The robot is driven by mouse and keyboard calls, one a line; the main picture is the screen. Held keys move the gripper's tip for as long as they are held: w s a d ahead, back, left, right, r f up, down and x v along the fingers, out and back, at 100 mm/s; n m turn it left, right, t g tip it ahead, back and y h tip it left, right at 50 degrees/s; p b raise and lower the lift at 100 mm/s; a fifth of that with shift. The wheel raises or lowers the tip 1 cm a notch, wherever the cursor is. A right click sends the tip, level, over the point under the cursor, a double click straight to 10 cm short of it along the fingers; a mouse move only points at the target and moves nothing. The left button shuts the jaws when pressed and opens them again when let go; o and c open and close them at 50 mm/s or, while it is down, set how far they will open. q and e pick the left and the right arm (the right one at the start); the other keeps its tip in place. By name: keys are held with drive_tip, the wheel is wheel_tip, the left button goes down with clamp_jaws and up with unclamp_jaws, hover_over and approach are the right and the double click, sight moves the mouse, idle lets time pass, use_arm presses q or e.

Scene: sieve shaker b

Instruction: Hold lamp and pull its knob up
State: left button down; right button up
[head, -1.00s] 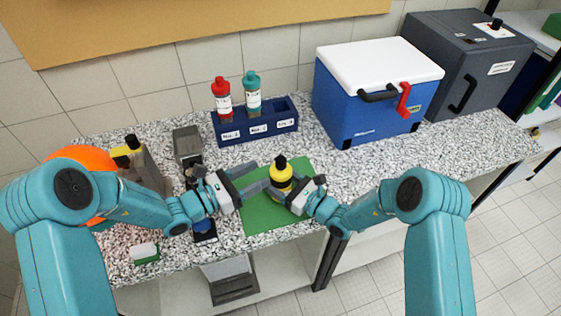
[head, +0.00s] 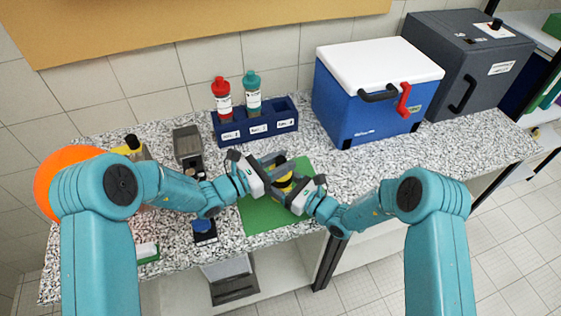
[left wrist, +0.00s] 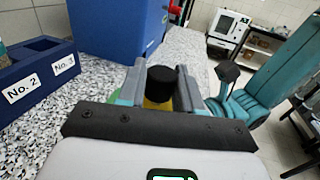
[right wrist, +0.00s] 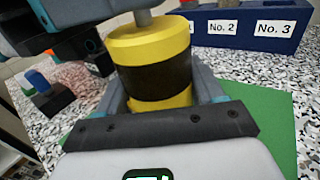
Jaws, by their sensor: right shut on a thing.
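The lamp is a yellow cylinder (right wrist: 150,50) with a wide black band, upright on a green mat (right wrist: 272,118). In the head view the lamp (head: 284,182) is partly hidden by my grippers. My right gripper (head: 288,188) is shut around the lamp's body; its fingers show on both sides in the right wrist view. A grey stem rises from the lamp's top. The black knob (left wrist: 160,86) shows in the left wrist view between the fingers of my left gripper (left wrist: 158,92). The left gripper is open around the knob; contact cannot be told.
A blue rack (head: 257,126) with a red-capped bottle (head: 222,98) and a teal-capped bottle (head: 252,93) stands behind the mat. A blue cooler (head: 365,100) and a grey box (head: 470,65) are at the back right.

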use_arm(q)
drive_tip(key=shift+r, duration=1.1)
drive_tip(key=c, duration=0.8)
unclamp_jaws()
drive_tip(key=shift+c, duration=0.2)
drive_tip(key=v, duration=1.2)
